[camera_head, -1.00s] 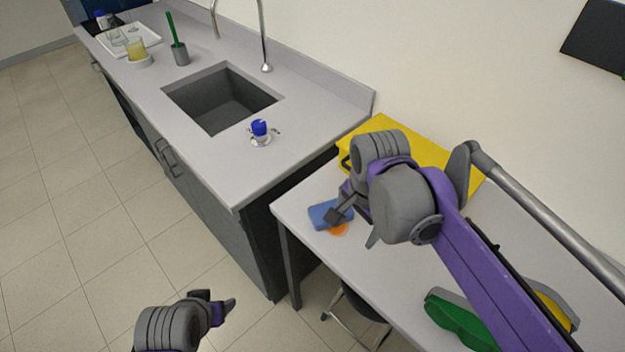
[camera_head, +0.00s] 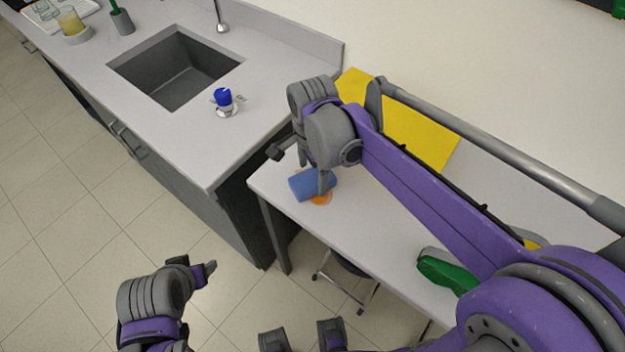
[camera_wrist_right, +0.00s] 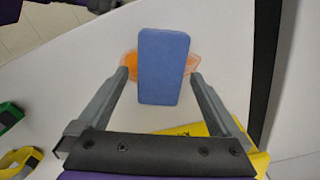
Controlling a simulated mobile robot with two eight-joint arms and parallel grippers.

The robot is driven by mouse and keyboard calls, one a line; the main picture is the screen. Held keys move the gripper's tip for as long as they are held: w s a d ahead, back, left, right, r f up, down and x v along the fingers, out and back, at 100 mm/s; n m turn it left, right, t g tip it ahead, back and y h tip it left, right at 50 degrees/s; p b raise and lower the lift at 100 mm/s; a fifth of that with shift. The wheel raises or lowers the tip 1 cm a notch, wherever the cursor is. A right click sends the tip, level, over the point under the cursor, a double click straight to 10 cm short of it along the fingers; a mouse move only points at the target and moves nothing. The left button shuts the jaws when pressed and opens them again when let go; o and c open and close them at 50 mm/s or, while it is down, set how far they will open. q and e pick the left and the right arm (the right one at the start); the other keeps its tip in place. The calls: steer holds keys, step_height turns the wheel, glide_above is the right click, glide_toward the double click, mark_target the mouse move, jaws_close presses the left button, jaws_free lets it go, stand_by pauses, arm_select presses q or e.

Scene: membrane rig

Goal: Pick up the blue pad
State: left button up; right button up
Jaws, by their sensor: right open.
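The blue pad (camera_head: 307,187) lies near the left end of the white table, on top of an orange item (camera_head: 322,199). In the right wrist view the pad (camera_wrist_right: 163,68) is a long rounded block, with the orange item (camera_wrist_right: 130,62) showing on both sides. My right gripper (camera_head: 299,168) is open over the pad. In the wrist view its fingers stand on either side of the pad, with gaps, and it holds nothing. My left gripper (camera_head: 197,268) is over the floor at lower left, away from the pad; its jaw opening is unclear.
A yellow item (camera_head: 425,135) lies at the table's back, by the wall. A green item (camera_head: 446,273) lies toward the right. The counter with the sink (camera_head: 175,66) stands left of the table, bearing a blue-capped item (camera_head: 224,99). A stool (camera_head: 345,280) is under the table.

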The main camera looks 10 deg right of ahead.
mark_target(313, 178)
step_height(313, 178, down, 3)
steer(key=shift+w+r, duration=0.1)
steer(key=shift+r, duration=0.1)
steer(key=c, duration=1.3)
step_height(313, 178, up, 10)
steer(key=shift+r+p, duration=0.1)
steer(key=shift+p, duration=0.2)
steer(key=shift+c, duration=0.2)
